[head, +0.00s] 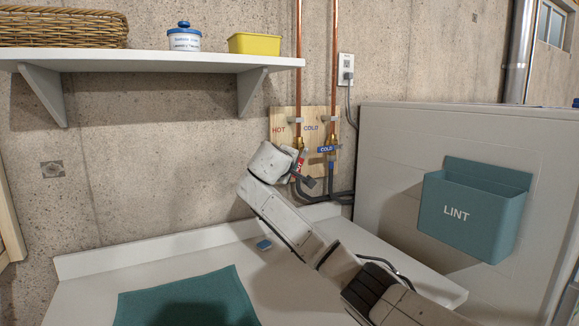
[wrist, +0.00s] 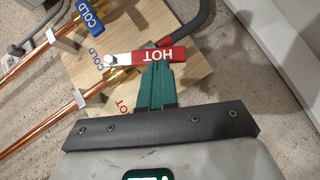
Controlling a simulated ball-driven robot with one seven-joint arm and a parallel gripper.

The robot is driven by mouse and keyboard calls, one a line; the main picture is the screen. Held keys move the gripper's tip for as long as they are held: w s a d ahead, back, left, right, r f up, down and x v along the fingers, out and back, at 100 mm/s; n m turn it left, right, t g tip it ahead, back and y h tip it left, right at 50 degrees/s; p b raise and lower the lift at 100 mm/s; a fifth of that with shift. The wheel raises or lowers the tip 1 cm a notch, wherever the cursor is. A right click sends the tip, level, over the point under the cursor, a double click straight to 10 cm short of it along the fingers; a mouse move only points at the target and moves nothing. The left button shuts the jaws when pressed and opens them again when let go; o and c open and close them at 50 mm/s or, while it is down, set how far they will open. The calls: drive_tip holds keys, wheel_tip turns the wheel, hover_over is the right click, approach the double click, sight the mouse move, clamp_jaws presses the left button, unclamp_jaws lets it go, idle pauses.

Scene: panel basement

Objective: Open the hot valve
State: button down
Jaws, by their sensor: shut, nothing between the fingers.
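The hot valve's red lever (wrist: 160,56), lettered HOT, fills the middle of the wrist view. It sits on the right of the two copper pipes' fittings there and lies at a slant to its pipe. In the head view the lever (head: 299,161) shows partly behind my arm, pointing mostly downward. My gripper (wrist: 157,68) has its green fingers together and empty. The tips are right at the lever's long edge; I cannot tell if they touch it. In the head view my gripper (head: 306,181) is beside the valve, partly hidden.
The blue cold lever (head: 327,149) lies across its pipe beside the hot valve, on a wooden board (head: 283,116). Dark hoses run below. A teal lint bin (head: 470,212) hangs at right. A shelf (head: 150,60) is above left; a white counter (head: 85,285) lies below.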

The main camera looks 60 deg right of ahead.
drive_tip(key=shift+s+d+f+n+h+b, duration=0.3)
drive_tip(key=shift+d+f+n+h+b, duration=0.25)
drive_tip(key=shift+n+h+b, duration=0.3)
drive_tip(key=shift+s+d+f+n+h+b, duration=0.35)
drive_tip(key=shift+f+n+h+b, duration=0.3)
drive_tip(key=shift+h+b, duration=0.35)
drive_tip(key=shift+d, duration=0.1)
